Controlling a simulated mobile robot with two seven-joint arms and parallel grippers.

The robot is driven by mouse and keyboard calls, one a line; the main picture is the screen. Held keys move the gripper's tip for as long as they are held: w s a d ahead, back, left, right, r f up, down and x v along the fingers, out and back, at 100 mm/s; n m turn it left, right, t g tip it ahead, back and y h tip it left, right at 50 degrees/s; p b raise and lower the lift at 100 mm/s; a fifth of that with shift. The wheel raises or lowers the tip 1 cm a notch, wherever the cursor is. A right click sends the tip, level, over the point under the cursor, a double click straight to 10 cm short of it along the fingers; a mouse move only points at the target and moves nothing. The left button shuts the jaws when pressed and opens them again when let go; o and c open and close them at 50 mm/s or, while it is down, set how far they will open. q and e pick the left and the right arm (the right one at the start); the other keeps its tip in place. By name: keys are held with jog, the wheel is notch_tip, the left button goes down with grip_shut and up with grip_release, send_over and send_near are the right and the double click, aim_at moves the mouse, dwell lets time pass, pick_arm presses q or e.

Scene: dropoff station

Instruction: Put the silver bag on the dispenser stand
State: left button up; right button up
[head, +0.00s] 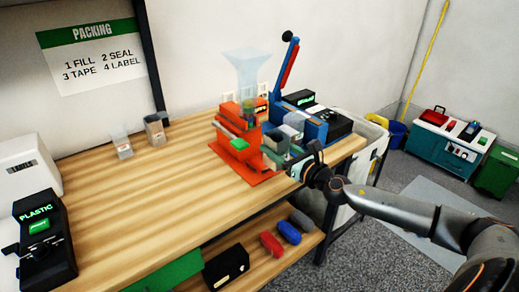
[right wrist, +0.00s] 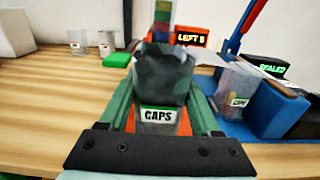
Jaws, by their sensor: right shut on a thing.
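My right gripper (head: 279,150) is shut on a grey, silvery bag (right wrist: 160,80) with a "CAPS" label. The bag stands upright between the green fingers in the right wrist view. In the head view the gripper is at the right side of the orange dispenser stand (head: 233,154), by its base plate. A clear funnel (head: 247,68) tops the dispenser. In the right wrist view the bag hides much of the dispenser, whose display (right wrist: 190,37) reads "LEFT 8". I cannot tell whether the bag touches the stand. My left gripper is not in view.
A blue sealer (head: 312,122) with a raised lever stands right behind the dispenser. Another "CAPS" bag (right wrist: 238,88) is by it. The table's left middle is clear.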

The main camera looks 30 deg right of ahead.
jog(key=w, duration=0.1)
jog(key=w+f, duration=0.1)
jog(key=w, duration=0.1)
jog(key=shift+w+a+f, duration=0.2)
jog(key=shift+w+f, duration=0.15)
jog(key=shift+f, duration=0.05)
jog(key=w+f+b, duration=0.2)
jog(key=w, duration=0.1)
jog(key=shift+w+a+f, duration=0.15)
jog(key=shift+w+f, duration=0.1)
jog(key=shift+f, duration=0.1)
jog(key=shift+w+f, duration=0.1)
jog(key=shift+f+b, duration=0.15)
jog(key=shift+b, duration=0.25)
jog(key=o, duration=1.1)
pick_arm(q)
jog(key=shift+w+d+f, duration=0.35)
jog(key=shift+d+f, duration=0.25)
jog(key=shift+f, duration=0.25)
pick_arm(e)
jog(key=o, duration=0.4)
jog(key=shift+c, duration=0.2)
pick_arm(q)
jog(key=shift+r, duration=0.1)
